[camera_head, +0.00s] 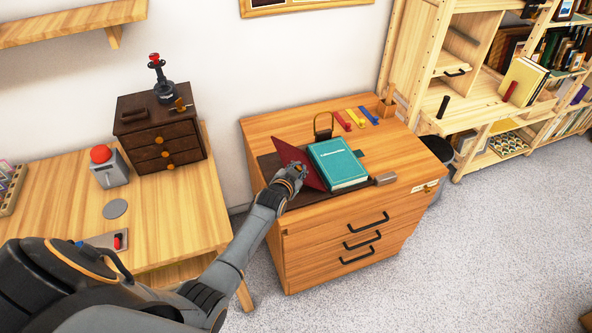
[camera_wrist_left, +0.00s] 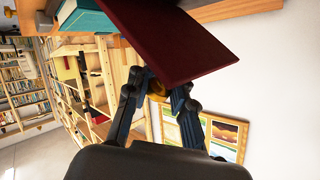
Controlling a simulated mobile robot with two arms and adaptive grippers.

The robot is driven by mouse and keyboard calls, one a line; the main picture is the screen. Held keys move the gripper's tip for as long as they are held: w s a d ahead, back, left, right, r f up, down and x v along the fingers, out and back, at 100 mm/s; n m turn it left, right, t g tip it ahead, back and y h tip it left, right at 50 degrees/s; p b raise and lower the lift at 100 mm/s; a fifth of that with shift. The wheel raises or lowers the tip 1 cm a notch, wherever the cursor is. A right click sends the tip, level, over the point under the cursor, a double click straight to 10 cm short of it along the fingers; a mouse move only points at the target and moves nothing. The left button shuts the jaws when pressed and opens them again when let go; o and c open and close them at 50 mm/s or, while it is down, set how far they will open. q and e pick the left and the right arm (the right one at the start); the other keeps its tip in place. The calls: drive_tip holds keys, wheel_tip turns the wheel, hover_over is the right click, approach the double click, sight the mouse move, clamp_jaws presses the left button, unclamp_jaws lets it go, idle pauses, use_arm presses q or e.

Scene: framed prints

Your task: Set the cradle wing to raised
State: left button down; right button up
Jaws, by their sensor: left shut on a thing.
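The cradle wing appears to be the dark red panel (camera_head: 292,155), tilted up at the left of a teal book (camera_head: 340,163) on the wooden drawer cabinet. In the left wrist view the red panel (camera_wrist_left: 175,38) spans the top, close above the fingertips. My left gripper (camera_head: 299,171) is at the panel's near left side, shut on a small brass-coloured part by the panel, seemingly its knob; the left gripper's fingers (camera_wrist_left: 160,88) partly hide it. The book (camera_wrist_left: 85,18) also shows at the upper left there. My right gripper is not in view.
A dark mat (camera_head: 272,166) lies under the book and panel. A brass arch (camera_head: 323,126) stands behind, with coloured strips (camera_head: 356,117) to its right. A grey block (camera_head: 385,178) sits right of the book. A desk with a small dark drawer chest (camera_head: 160,132) stands left.

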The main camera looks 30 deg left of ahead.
use_arm(q)
drive_tip(key=shift+w+d+r, duration=0.15)
drive_tip(key=shift+d+r, duration=0.1)
drive_tip(key=shift+r, duration=0.05)
drive_tip(key=c, duration=1.1)
unclamp_jaws()
drive_tip(key=shift+d+r, duration=0.1)
drive_tip(key=shift+c, duration=0.2)
drive_tip(key=shift+s, duration=0.75)
drive_tip(key=v, duration=1.1)
